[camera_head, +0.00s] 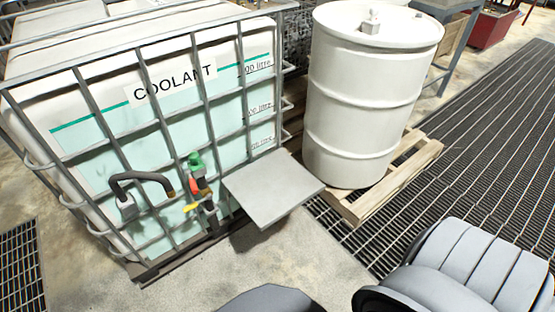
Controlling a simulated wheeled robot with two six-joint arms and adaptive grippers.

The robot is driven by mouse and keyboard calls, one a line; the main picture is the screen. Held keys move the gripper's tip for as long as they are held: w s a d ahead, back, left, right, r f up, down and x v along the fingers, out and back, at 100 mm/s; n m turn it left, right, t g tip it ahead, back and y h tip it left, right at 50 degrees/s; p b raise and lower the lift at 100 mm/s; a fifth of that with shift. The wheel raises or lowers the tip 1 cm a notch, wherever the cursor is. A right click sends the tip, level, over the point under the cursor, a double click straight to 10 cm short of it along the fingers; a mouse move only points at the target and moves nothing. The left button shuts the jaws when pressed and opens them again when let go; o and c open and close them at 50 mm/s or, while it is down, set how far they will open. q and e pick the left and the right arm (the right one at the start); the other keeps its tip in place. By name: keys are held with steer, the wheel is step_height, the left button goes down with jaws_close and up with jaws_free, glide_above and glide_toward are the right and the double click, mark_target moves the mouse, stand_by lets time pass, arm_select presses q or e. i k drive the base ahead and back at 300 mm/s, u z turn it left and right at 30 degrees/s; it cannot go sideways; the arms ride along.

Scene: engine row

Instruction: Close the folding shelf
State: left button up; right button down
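The folding shelf (274,188) is a flat grey panel on the front of a caged coolant tank (160,95). It stands out from the lower right part of the cage, roughly level, with its top face bare. Its rear edge meets the cage bars; the hinge is too small to make out. Neither of my grippers shows in the head view. Only rounded grey parts of my own body show along the bottom edge and at the lower right, apart from the shelf in the picture.
A hose (143,180) and a valve with a green cap (195,163) are on the cage left of the shelf. A white drum (370,95) stands on a wooden pallet (382,190) to the right. Bare concrete floor (310,250) lies in front, with dark grating (480,130) to the right.

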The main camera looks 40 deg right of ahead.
mark_target(269, 188)
steer(key=z, duration=0.45)
steer(key=i, duration=0.85)
steer(key=z, duration=0.85)
